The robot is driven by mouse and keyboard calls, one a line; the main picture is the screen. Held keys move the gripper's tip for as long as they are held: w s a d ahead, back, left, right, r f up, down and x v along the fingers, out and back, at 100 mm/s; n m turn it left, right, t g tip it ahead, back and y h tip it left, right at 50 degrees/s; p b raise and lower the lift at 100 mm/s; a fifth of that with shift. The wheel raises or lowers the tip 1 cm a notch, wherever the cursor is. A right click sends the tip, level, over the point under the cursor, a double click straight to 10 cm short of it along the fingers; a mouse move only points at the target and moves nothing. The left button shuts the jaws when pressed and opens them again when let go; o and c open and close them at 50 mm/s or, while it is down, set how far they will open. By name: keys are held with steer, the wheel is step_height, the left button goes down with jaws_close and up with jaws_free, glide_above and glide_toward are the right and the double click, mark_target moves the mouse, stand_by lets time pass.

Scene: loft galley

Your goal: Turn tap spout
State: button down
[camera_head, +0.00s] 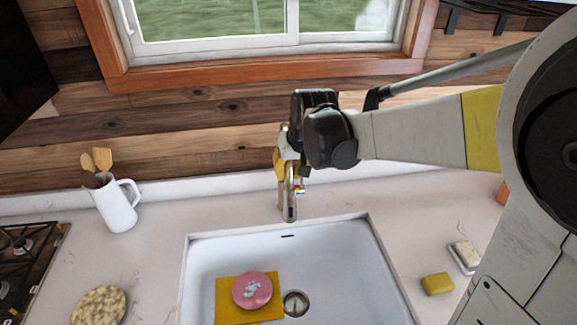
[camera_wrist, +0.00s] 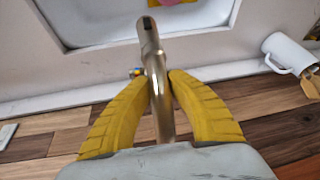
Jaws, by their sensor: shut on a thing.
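The tap spout (camera_head: 289,197) is a brushed metal tube behind the sink, reaching forward over its back rim. It also shows in the wrist view (camera_wrist: 153,65), running up the middle between my fingers. My gripper (camera_wrist: 160,88) has two yellow ribbed fingers, one on each side of the spout, shut on it. In the head view my gripper (camera_head: 285,170) is at the tap, partly hidden by my dark wrist. The tap's base is hidden.
The white sink (camera_head: 350,270) holds a yellow cloth (camera_head: 228,300), a pink round thing (camera_head: 252,290) and a drain. A white jug with wooden utensils (camera_head: 117,208) stands left. A yellow sponge (camera_head: 437,284) and a soap dish (camera_head: 466,256) lie right. A wooden wall and window rise behind.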

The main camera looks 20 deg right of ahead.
steer(key=w+a+m+b, duration=0.1)
steer(key=w+a+m, duration=0.1)
steer(key=w+a, duration=0.3)
steer(key=shift+a+t+b, duration=0.3)
steer(key=shift+a+t, duration=0.1)
steer(key=shift+a, duration=1.85)
steer(key=c, duration=1.2)
jaws_free()
steer(key=shift+s, duration=0.1)
steer(key=shift+c, duration=0.2)
steer(key=v, duration=1.2)
